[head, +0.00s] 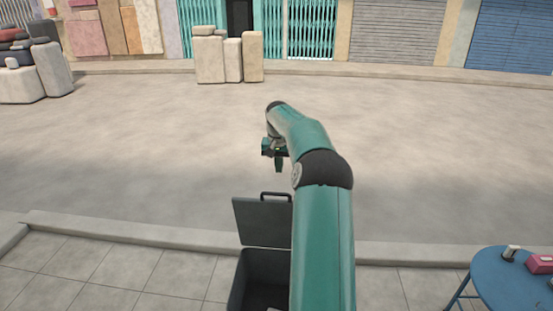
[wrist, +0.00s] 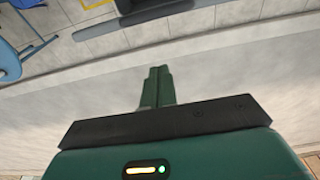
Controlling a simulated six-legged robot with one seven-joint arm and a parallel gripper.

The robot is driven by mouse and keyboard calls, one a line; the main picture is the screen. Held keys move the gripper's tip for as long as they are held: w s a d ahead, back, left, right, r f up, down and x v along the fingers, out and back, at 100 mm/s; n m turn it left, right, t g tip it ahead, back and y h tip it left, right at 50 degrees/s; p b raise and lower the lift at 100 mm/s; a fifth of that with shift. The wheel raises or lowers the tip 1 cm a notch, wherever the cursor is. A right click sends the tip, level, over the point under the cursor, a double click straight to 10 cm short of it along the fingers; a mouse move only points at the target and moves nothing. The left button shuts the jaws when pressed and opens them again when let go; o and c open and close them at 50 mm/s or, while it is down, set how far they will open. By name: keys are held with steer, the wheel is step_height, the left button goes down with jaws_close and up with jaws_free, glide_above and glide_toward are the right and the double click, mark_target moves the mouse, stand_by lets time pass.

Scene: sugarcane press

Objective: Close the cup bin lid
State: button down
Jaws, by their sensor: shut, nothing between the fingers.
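The cup bin (head: 245,275) is a dark grey box at the bottom of the head view, partly hidden behind my arm. Its lid (head: 262,224) stands open and upright at the bin's far side, with a dark handle (head: 275,195) on its top edge. My gripper (head: 279,164) is beyond and above the lid, apart from it, over the road. In the wrist view my green fingers (wrist: 159,72) are together and empty. Dark grey parts of the bin or its lid (wrist: 165,15) show at that view's top edge, cut off, away from the fingertips.
A kerb (head: 150,235) runs between tiled pavement and road. Pale sacks or blocks (head: 228,58) stand far off by the shopfronts. The road around my gripper is clear.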

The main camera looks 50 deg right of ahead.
steer(key=shift+s+a+f, duration=0.25)
steer(key=shift+a+f, duration=0.2)
steer(key=shift+f, duration=0.55)
steer(key=shift+s+a+f, duration=0.2)
steer(key=shift+a+f, duration=0.2)
steer(key=shift+f, duration=0.6)
steer(key=shift+s+a+f, duration=0.25)
steer(key=shift+a+f, duration=0.2)
steer(key=shift+f, duration=0.55)
steer(key=shift+a, duration=0.1)
